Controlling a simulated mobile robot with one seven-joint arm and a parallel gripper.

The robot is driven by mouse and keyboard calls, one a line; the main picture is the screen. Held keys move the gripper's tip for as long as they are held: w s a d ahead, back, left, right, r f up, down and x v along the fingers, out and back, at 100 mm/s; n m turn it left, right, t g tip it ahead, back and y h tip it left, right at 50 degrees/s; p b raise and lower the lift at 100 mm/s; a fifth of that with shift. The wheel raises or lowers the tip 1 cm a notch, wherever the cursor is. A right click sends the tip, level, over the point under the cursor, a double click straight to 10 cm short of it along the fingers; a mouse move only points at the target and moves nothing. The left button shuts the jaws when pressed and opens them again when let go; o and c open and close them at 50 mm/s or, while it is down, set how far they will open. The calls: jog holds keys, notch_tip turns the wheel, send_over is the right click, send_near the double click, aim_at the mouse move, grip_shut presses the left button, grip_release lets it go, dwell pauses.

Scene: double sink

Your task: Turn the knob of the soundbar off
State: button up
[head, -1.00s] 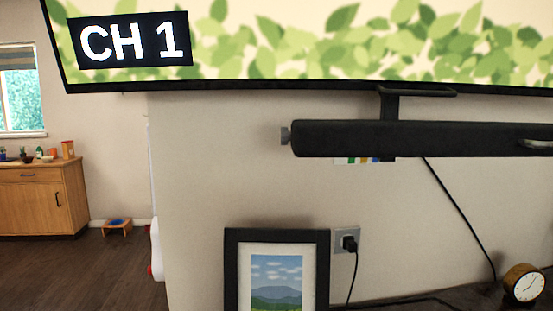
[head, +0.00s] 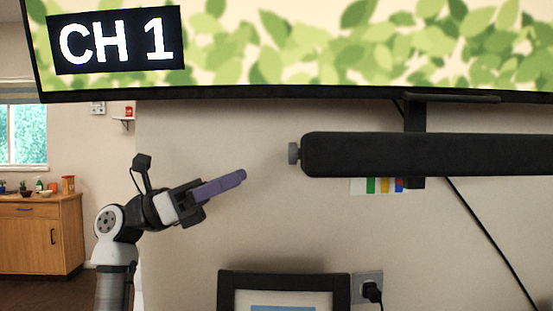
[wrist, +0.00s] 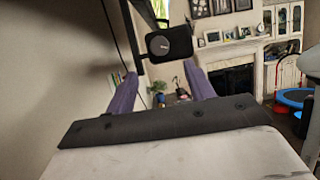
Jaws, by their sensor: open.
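The soundbar (head: 430,155) is a long black bar mounted under the TV. Its small grey knob (head: 294,153) sticks out of the left end. My gripper (head: 241,176) is left of the knob and slightly lower in the picture, apart from it, with purple fingers angled up to the right. In the wrist view my gripper (wrist: 160,71) has its two fingers spread with nothing between them. The soundbar's dark end (wrist: 178,42) shows beyond the fingertips, with the round knob (wrist: 159,44) on its face. The knob's setting cannot be read.
The TV (head: 300,95) above shows "CH 1" and leaves. A black picture frame (head: 284,280) stands below, beside a wall socket (head: 367,287) with a plug. A thin cable (head: 490,240) hangs under the soundbar. The wall between gripper and knob is clear.

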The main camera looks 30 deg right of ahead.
aim_at(294, 154)
jog(key=p+x, duration=0.1)
jog(key=x, duration=0.8)
jog(key=c, duration=1)
jog(key=shift+o, duration=0.2)
